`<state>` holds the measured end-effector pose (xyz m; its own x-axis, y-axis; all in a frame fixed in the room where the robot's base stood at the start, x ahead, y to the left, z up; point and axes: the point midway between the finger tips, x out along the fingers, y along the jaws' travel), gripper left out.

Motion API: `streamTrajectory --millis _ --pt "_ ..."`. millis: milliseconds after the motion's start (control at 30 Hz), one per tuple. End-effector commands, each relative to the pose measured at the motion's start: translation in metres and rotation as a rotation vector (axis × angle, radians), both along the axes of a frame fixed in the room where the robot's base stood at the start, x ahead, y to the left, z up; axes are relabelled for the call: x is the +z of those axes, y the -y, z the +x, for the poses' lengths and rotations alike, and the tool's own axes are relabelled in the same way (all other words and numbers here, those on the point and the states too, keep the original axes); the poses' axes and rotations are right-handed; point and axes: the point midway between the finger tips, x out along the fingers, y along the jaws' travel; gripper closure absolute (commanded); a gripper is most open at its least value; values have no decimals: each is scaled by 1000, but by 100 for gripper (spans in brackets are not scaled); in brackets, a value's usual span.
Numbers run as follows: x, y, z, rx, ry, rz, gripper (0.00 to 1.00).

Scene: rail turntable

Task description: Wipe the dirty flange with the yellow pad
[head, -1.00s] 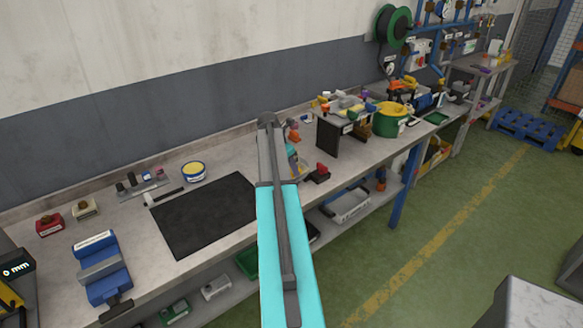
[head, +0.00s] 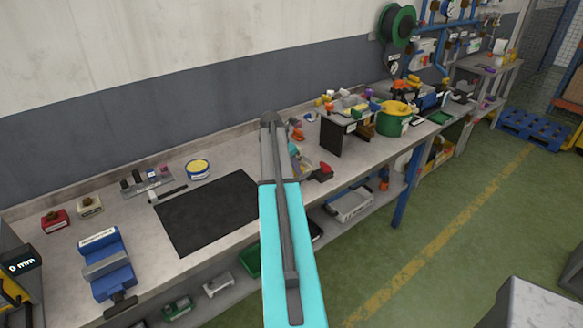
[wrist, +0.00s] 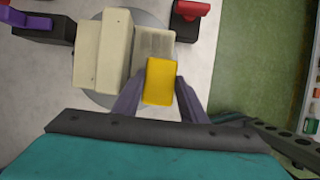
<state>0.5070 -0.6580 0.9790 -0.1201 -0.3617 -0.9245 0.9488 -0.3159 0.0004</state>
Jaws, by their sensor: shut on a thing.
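My gripper (wrist: 159,88) is shut on the yellow pad (wrist: 160,80), which sits between its two grey fingers in the wrist view. Below it is a beige stepped part (wrist: 103,50) on a round grey disc (wrist: 97,98). A flatter, greyish face of this part (wrist: 154,44) lies just above the pad in the picture and seems to be the flange; its dirt is hard to make out. The pad's far edge overlaps this face in view; I cannot tell whether they touch. In the head view my arm hides the gripper and pad.
A red-and-black block (wrist: 187,18) stands close to the right of the beige part. A dark block with a purple piece (wrist: 40,24) is at the left. In the head view, a black mat (head: 208,212) and a blue vise (head: 106,265) are on the bench.

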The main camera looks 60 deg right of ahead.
Motion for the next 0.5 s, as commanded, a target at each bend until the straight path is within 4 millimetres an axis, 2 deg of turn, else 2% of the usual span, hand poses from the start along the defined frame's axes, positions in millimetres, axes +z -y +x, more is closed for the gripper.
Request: streamTrajectory --millis 200,500 --pt "0 9 -3 -1 -1 0 80" --pt "1 9 -3 -1 0 -1 80"
